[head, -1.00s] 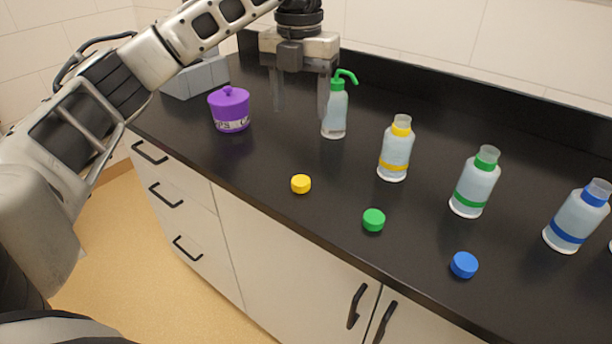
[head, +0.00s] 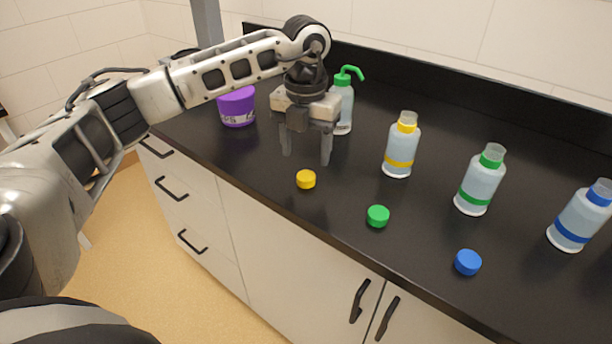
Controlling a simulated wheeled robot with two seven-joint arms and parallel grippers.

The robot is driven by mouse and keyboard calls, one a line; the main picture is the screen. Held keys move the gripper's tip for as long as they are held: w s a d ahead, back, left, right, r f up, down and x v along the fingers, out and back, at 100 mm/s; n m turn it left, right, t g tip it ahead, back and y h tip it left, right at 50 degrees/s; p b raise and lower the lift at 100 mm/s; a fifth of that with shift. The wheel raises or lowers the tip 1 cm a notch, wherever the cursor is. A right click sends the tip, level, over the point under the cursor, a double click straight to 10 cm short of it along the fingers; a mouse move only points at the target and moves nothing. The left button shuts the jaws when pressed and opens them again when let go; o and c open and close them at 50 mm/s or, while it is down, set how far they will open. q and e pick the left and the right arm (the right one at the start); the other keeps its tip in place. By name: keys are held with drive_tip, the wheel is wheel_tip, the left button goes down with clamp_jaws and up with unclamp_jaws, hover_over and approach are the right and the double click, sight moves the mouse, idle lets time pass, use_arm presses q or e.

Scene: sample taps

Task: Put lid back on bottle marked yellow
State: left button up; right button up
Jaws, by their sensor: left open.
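The yellow lid (head: 306,179) lies on the black counter near its front edge. The bottle marked yellow (head: 401,146) stands upright and open behind it to the right, with a yellow band and a yellow neck ring. My left gripper (head: 306,158) is open and empty, its fingers pointing down, just behind and above the yellow lid. I cannot tell the exact height of the fingertips above the counter. My right gripper is not in view.
A green lid (head: 377,216) and a blue lid (head: 467,262) lie along the front. Open bottles marked green (head: 480,181) and blue (head: 581,217) stand at right. A green-topped wash bottle (head: 344,108) stands behind my gripper, a purple jar (head: 237,107) to its left.

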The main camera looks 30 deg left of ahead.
sight(306, 175)
use_arm(q)
drive_tip(key=shift+f, duration=0.1)
drive_tip(key=shift+f+p, duration=0.55)
drive_tip(key=shift+f, duration=2.05)
drive_tip(key=c, duration=1)
